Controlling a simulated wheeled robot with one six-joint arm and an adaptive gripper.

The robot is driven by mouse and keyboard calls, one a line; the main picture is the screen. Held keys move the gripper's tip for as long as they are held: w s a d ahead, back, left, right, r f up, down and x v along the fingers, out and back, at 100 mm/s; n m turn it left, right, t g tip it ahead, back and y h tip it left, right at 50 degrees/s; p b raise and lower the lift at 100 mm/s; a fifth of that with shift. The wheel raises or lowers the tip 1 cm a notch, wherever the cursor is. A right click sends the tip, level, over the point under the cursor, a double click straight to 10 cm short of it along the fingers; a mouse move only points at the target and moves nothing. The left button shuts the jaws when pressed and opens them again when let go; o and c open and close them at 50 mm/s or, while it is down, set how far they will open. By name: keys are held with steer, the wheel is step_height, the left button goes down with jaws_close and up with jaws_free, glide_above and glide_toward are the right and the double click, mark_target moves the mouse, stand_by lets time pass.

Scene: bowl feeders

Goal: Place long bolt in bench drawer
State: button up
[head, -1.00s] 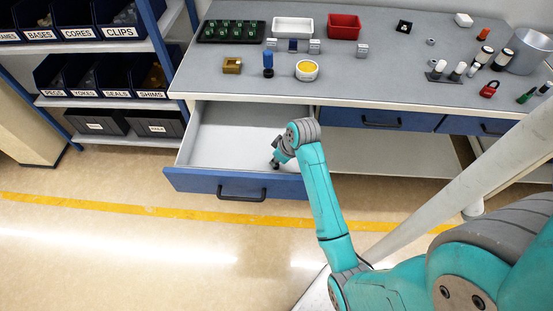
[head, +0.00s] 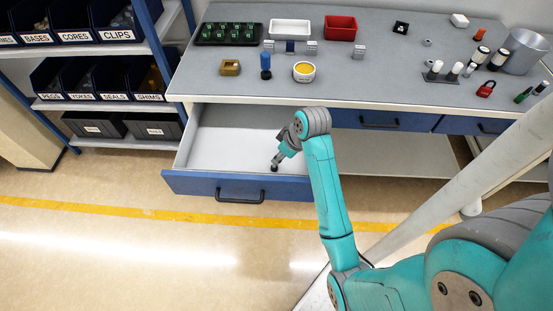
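The bench drawer (head: 226,132) is pulled open at the left of the bench, with a blue front and a pale, mostly bare floor. My gripper (head: 275,166) points down over the right part of the drawer, near its front panel. It is small in the picture and partly hidden by my wrist. A small dark shape shows at its tip; I cannot tell whether this is the fingers or a held thing. I cannot make out the long bolt anywhere with certainty.
The grey bench top (head: 380,75) holds a dark tray of green parts (head: 229,33), a white tray (head: 290,28), a red tray (head: 340,27), a yellow-filled bowl (head: 304,71) and a metal cup (head: 524,51). Shelves of labelled bins stand left. Floor before the drawer is clear.

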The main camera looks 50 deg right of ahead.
steer(key=shift+v, duration=2.75)
